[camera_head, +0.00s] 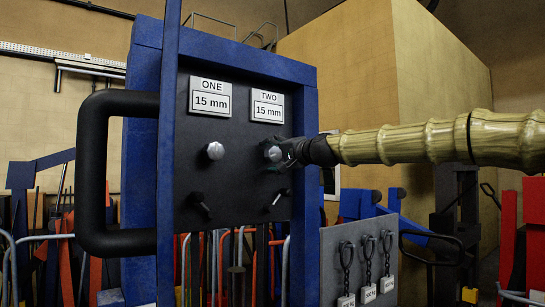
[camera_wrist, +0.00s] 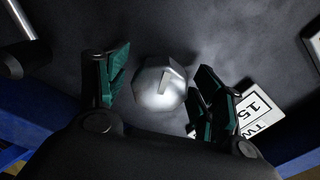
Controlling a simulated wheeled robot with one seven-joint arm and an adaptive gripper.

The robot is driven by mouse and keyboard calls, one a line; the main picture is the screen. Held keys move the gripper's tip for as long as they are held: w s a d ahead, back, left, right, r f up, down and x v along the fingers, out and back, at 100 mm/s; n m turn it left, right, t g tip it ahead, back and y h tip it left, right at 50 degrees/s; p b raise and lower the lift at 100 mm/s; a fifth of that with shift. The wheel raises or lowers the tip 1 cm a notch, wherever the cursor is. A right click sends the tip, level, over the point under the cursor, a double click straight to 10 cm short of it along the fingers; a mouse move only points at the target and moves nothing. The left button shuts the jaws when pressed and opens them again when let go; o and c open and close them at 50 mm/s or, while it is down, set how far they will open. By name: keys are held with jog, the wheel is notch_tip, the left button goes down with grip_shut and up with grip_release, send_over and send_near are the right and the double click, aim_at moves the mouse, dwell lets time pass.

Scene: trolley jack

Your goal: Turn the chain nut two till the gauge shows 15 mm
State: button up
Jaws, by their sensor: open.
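The chain nut two is a silver knob (camera_head: 273,153) on the dark panel under the label TWO. Its gauge (camera_head: 267,107) reads 15 mm. The nut also shows in the wrist view (camera_wrist: 160,84), between the two green-padded fingers of my gripper (camera_wrist: 157,92). The fingers are apart, with a gap visible on the left side of the nut; the right finger is close to it. In the head view my gripper (camera_head: 290,152) is at the nut, coming from the right, and partly hides it.
A thick black handle (camera_head: 92,170) is left of the blue frame (camera_head: 303,75). A grey plate (camera_head: 340,240) with several hanging tags on chains stands below my arm. Coloured racks fill the background.

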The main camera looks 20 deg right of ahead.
jog(key=v, duration=0.7)
jog(key=shift+s, duration=0.1)
dwell(0.5)
